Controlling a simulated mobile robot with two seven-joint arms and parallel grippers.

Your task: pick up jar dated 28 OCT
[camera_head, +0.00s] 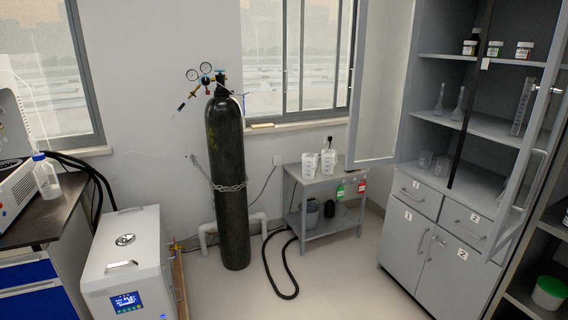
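Two small white jars stand on the top shelf of the grey cabinet (440,58) at the upper right. All are too small for me to read any date, so I cannot tell which is dated 28 OCT. Neither of my grippers is in view.
The cabinet door (536,130) stands open at right. Lower shelves hold glassware. A white chiller (125,262) stands at left. The middle floor is clear except for a black hose (285,270).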

